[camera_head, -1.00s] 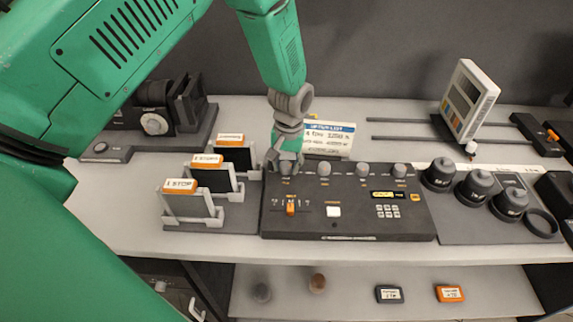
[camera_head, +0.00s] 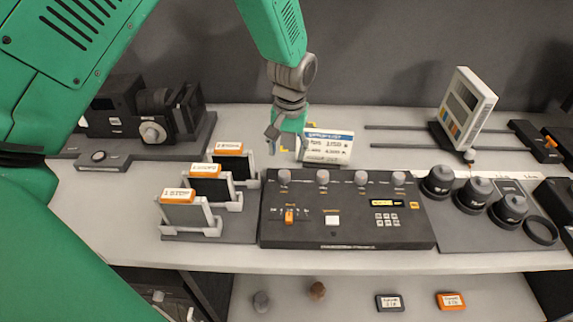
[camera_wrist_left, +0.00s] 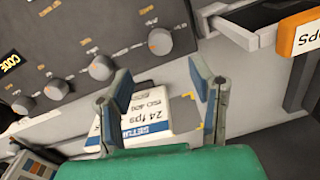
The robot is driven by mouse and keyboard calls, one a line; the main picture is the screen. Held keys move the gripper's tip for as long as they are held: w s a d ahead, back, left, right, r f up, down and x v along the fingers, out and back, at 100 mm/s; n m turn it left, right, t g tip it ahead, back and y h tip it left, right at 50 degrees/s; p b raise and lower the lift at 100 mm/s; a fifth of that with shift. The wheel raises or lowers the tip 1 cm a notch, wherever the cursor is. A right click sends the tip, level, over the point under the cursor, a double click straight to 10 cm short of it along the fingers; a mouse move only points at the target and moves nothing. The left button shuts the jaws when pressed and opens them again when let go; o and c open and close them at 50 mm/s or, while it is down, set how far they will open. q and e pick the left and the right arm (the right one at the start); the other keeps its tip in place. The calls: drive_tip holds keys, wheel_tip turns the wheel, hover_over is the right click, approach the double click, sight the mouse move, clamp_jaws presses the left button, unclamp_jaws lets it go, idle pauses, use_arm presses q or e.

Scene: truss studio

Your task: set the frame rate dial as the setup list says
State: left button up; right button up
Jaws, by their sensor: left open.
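The black control panel (camera_head: 345,235) has a row of grey dials along its back; the leftmost dial (camera_head: 285,176) is nearest my left gripper (camera_head: 272,134). The dials' small labels are too blurred to read, so I cannot tell which is frame rate. In the left wrist view, that leftmost dial (camera_wrist_left: 160,41) shows an orange mark. The setup list card (camera_head: 328,148) stands behind the panel; in the wrist view the card (camera_wrist_left: 152,112) reads "24 fps". My left gripper (camera_wrist_left: 160,76) is open and empty, above and behind the dial, apart from it. My right gripper is out of view.
Orange-labelled filter holders (camera_head: 208,187) stand left of the panel. Black lens rings (camera_head: 473,190) sit to its right. A camera rig (camera_head: 150,115) is at the back left, a colour chart (camera_head: 468,108) on rails at the back right. A lower shelf (camera_head: 350,285) holds small items.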

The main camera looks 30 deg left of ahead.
sight(288, 172)
use_arm(q)
wheel_tip(288, 172, up, 4)
drive_tip(key=shift+w+d, duration=0.1)
idle(0.4)
